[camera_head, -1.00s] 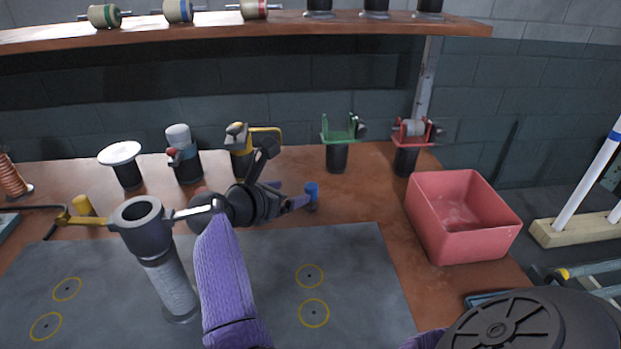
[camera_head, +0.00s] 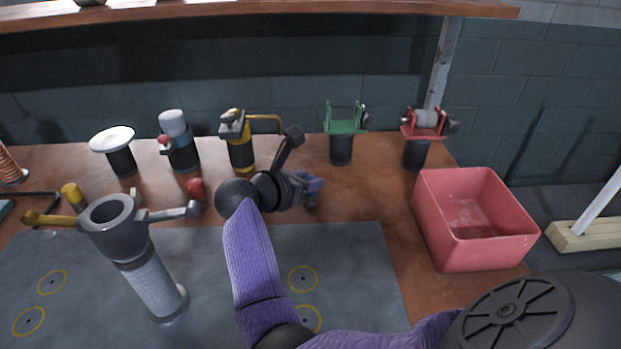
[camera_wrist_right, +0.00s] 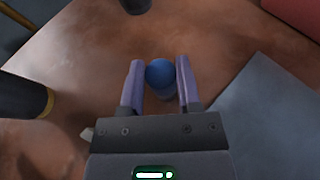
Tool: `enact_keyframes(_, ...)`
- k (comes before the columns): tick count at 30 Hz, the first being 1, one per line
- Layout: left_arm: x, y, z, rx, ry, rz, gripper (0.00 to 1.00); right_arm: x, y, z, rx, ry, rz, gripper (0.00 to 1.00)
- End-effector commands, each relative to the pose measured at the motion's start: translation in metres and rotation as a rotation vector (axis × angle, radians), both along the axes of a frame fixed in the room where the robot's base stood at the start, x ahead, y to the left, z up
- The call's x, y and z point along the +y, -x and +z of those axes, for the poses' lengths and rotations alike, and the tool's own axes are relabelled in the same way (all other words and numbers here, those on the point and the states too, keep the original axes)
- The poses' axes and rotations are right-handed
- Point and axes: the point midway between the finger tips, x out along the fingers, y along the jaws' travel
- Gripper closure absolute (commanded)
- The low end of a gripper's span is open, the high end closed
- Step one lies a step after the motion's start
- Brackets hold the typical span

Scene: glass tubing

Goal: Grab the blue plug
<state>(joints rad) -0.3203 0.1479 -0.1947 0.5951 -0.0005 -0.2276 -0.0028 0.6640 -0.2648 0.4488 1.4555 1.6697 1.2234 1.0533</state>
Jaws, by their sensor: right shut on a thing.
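The blue plug (camera_wrist_right: 159,72) is between the two purple fingers of my right gripper (camera_wrist_right: 160,84) in the right wrist view. Its rounded blue top sits near the fingertips. In the head view, my right gripper (camera_head: 312,188) is over the brown table, just behind the grey mat, and its fingers largely hide the plug. The right gripper is shut on the plug. Whether the plug still touches the table cannot be told. My left gripper is not in view.
A yellow plug (camera_head: 72,192) and a red plug (camera_head: 195,188) stand left, near a grey glass-tube stand (camera_head: 140,260). Several tools on black bases line the back. A pink bin (camera_head: 475,250) is at right. The grey mat (camera_head: 350,270) is partly clear.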

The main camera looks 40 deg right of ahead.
Motion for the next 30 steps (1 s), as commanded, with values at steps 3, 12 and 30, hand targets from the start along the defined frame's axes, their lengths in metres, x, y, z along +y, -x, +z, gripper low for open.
enact_keyframes(3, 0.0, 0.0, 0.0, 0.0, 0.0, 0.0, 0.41, 0.0, 0.0, 0.0, 0.0, 0.0, 0.0, 1.0)
enact_keyframes(12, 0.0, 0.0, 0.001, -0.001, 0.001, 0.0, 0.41, 0.0, 0.0, 0.002, 0.0, 0.001, 0.0, 1.0)
enact_keyframes(30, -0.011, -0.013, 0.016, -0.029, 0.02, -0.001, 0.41, 0.005, -0.004, 0.035, -0.001, 0.0, 0.004, 1.0)
